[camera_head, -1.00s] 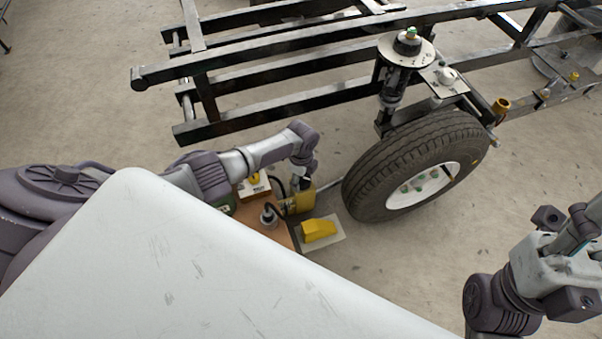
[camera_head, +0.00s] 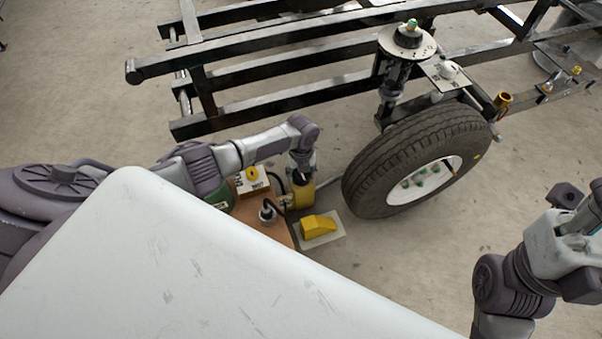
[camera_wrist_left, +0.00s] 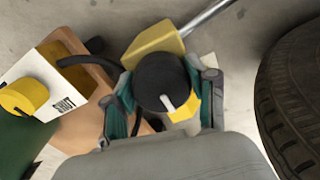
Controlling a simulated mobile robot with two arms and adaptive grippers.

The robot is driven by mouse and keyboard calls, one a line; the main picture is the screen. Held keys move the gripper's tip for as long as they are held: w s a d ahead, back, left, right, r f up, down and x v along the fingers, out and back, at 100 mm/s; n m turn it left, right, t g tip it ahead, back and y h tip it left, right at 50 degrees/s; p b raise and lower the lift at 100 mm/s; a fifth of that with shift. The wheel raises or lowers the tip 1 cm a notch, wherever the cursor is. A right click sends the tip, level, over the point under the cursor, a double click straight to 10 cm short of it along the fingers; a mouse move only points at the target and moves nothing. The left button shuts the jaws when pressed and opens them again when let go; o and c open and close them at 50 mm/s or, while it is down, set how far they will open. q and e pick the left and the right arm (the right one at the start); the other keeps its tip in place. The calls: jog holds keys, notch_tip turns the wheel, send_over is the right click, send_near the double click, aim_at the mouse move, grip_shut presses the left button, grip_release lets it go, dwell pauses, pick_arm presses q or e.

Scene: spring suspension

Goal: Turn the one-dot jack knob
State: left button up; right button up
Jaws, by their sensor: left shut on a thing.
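A round black jack knob (camera_wrist_left: 160,75) with a white mark sits between my left gripper's fingers (camera_wrist_left: 166,100) in the left wrist view. The fingers are shut on the knob from both sides. The knob tops a yellow jack (camera_wrist_left: 153,43), from which a grey bar runs toward the wheel. I cannot make out a dot on the knob. In the head view my left gripper (camera_head: 302,173) points down over the yellow jack (camera_head: 305,195) and hides the knob. My right arm is at the lower right, where I cannot tell its finger state.
A large tyre (camera_head: 372,172) stands close to the right of the jack. A black frame (camera_head: 275,95) spans above. A brown box top (camera_head: 262,228) with a white labelled box (camera_head: 250,182) stands left of the jack. A yellow wedge (camera_head: 319,226) lies in front.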

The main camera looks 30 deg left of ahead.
pick_arm(q)
jog(key=shift+s+d+m, duration=0.1)
jog(key=shift+d+m, duration=0.1)
jog(key=shift+m, duration=0.4)
jog(key=o, duration=1.2)
jog(key=shift+a, duration=0.1)
jog(key=shift+c, duration=0.2)
notch_tip(320, 180, up, 12)
